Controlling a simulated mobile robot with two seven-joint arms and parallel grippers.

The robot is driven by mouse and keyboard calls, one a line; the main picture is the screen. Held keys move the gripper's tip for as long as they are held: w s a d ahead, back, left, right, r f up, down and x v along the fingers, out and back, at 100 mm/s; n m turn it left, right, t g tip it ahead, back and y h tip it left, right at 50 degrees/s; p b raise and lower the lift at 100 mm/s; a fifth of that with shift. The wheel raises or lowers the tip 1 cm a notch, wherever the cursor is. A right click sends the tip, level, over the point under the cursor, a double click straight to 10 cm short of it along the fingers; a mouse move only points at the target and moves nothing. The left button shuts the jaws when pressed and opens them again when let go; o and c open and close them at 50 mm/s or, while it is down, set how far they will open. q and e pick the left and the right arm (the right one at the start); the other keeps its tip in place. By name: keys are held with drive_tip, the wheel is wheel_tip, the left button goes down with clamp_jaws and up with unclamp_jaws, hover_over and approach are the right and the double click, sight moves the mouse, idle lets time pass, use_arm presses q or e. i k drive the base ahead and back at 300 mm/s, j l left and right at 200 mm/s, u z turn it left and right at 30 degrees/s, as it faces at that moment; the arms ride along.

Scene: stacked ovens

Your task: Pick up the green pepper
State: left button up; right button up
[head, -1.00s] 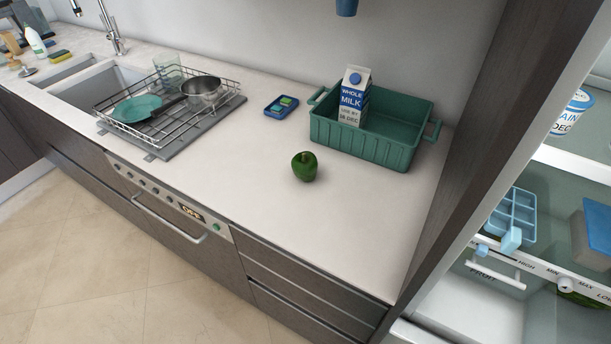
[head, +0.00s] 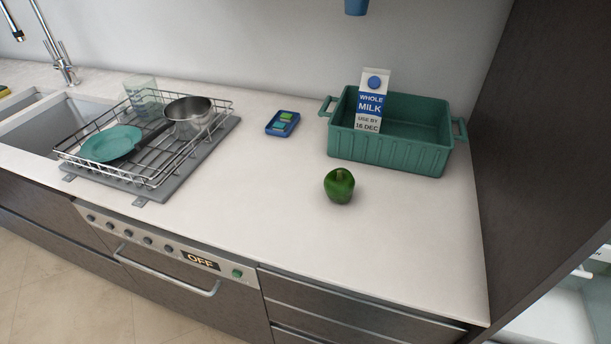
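A green pepper (head: 339,186) stands on the white countertop (head: 270,190), in front of a green crate and a little right of the picture's middle. Nothing covers it and nothing touches it except the counter. Neither of my grippers shows in the head view.
The green crate (head: 390,153) holds a milk carton (head: 370,103). A small blue tray (head: 282,123) lies left of it. A dish rack (head: 150,178) with a plate (head: 110,143) and a pot (head: 189,116) stands at left. A dark tall panel (head: 535,150) bounds the right. Counter around the pepper is clear.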

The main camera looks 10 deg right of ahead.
sight(339, 183)
drive_tip(key=j+z, duration=0.35)
drive_tip(key=i+j+z, duration=0.1)
drive_tip(key=z, duration=0.25)
drive_tip(key=j+z, duration=0.4)
drive_tip(key=i+l, duration=0.05)
drive_tip(key=l, duration=0.05)
